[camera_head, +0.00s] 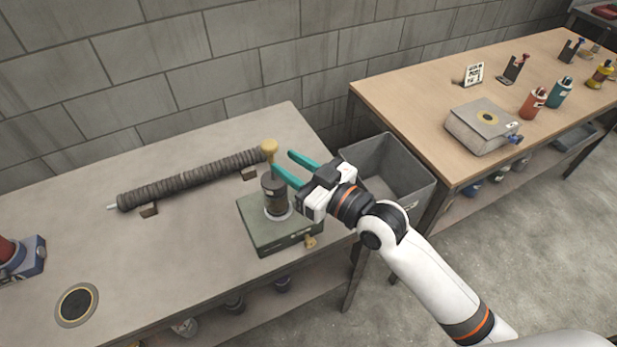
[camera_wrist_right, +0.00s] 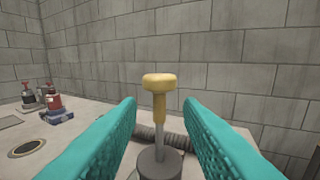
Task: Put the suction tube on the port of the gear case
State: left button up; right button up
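A dark ribbed tube (camera_head: 190,180) lies on brackets along the left bench, its far end near a yellow knob. A green case (camera_head: 278,238) with a yellow tap sits at that bench's right end. On its top stands a dark cylinder (camera_head: 275,196) with a rod and yellow knob (camera_head: 269,146). My right gripper (camera_head: 282,161) is open, with teal fingers, just to the right of the knob. In the right wrist view the yellow knob (camera_wrist_right: 159,82) stands between and just beyond the spread fingers, untouched. My left gripper is out of view.
A grey bin (camera_head: 400,168) stands between the benches. The wooden bench (camera_head: 430,90) holds a grey case (camera_head: 475,130) with a round yellow-ringed top, bottles and brackets. A yellow-rimmed ring (camera_head: 77,304) lies at the left bench's front. The middle of that bench is clear.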

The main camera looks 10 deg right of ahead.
jog(key=shift+b+v, duration=0.3)
jog(key=shift+v, duration=2)
jog(key=s+d+f+m+g+h, duration=0.1)
jog(key=s+d+f+g+h, duration=0.15)
jog(key=f, duration=0.35)
jog(key=s+d+f+m+g+h, duration=0.1)
jog(key=s+d+f+m+h, duration=0.1)
jog(key=s+f+h, duration=0.25)
jog(key=s+d+f+m+g+h, duration=0.25)
jog(key=s+d+f, duration=0.2)
jog(key=s, duration=0.25)
jog(key=s+d+f+m+g+h, duration=0.1)
jog(key=s+d+f+g+h, duration=0.1)
jog(key=s+d+f+g, duration=0.3)
notch_tip(320, 180, down, 26)
jog(key=s, duration=0.2)
jog(key=s+d+f+g, duration=0.1)
jog(key=s+d+f, duration=0.1)
jog(key=s+f, duration=1.3)
jog(key=shift+s+d+f+n+g, duration=0.2)
jog(key=shift+s+d+n+g, duration=0.15)
jog(key=shift+s, duration=0.3)
